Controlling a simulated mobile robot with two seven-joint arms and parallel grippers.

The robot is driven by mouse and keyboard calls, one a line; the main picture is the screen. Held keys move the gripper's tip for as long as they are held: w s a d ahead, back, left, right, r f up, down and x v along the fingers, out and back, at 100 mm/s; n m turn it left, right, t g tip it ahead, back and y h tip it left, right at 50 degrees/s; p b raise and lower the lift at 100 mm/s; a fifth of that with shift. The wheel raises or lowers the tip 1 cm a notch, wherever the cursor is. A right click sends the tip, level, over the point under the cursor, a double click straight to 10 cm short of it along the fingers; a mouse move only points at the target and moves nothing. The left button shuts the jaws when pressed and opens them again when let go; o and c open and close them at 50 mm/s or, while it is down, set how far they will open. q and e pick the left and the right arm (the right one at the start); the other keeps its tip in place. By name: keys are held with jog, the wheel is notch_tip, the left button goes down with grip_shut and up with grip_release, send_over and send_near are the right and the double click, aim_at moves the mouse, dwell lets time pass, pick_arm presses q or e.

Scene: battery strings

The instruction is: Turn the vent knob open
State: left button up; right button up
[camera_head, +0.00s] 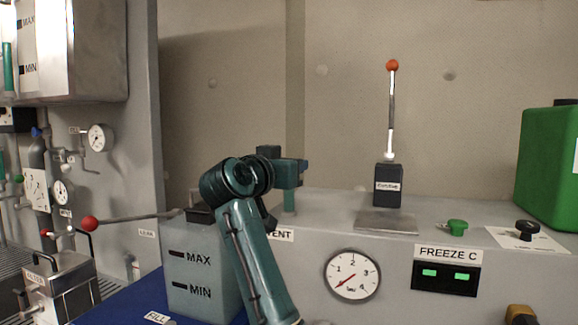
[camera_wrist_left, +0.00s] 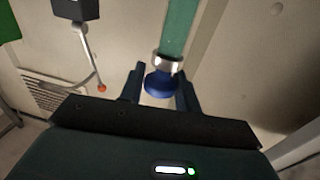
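A blue knob (camera_wrist_left: 160,84) with a metal collar sits on the end of a green post (camera_wrist_left: 177,30) in the left wrist view. My left gripper (camera_wrist_left: 160,80) has one finger on each side of the knob. I cannot tell whether the fingers touch it. The knob is hidden there behind the gripper. My right gripper is not in view.
A lever with a red ball (camera_head: 392,65) stands upright right of my gripper. A translucent tank (camera_head: 190,270) marked MAX and MIN stands left of my arm. A gauge (camera_head: 352,274) is on the console front. A green knob (camera_head: 457,227) and a green container (camera_head: 548,165) are at right.

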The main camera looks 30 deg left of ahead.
pick_arm(q)
jog(key=c, duration=0.5)
jog(key=shift+o, duration=0.2)
jog(key=shift+m+h, duration=0.4)
jog(key=m+h, duration=0.2)
jog(key=h, duration=0.2)
jog(key=shift+a, duration=0.15)
jog(key=shift+m+g+h, duration=0.65)
jog(key=shift+m+h, duration=0.5)
jog(key=shift+h, duration=0.4)
jog(key=shift+m+g+h, duration=0.65)
jog(key=shift+m+h, duration=0.5)
jog(key=shift+h, duration=0.7)
jog(key=o, duration=0.9)
jog(key=shift+o, duration=0.2)
